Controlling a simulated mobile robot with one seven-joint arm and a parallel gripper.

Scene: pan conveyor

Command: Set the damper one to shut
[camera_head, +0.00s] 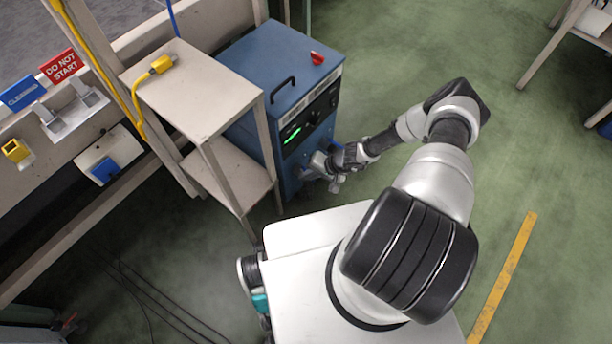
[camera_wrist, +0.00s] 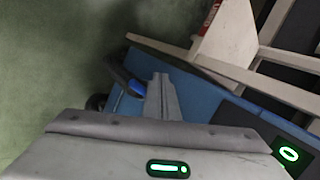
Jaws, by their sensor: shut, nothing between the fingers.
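I see no readable label that marks a damper one. A blue cabinet (camera_head: 262,62) stands in front of my arm, with a dark control panel and green display on its front. My gripper (camera_head: 333,180) is at the low front of this cabinet, and its fingers look shut and empty. In the wrist view, the grey fingers (camera_wrist: 162,98) are beside a dark curved bar (camera_wrist: 122,76) and a small blue part (camera_wrist: 137,88). I cannot tell whether they touch. Any setting mark there is hidden or too small to read.
A beige two-level stand (camera_head: 190,90) with a yellow plug (camera_head: 161,65) stands left of the cabinet. A red part (camera_head: 317,58) and a black handle (camera_head: 282,84) are on the cabinet top. Signs (camera_head: 61,66) hang at left.

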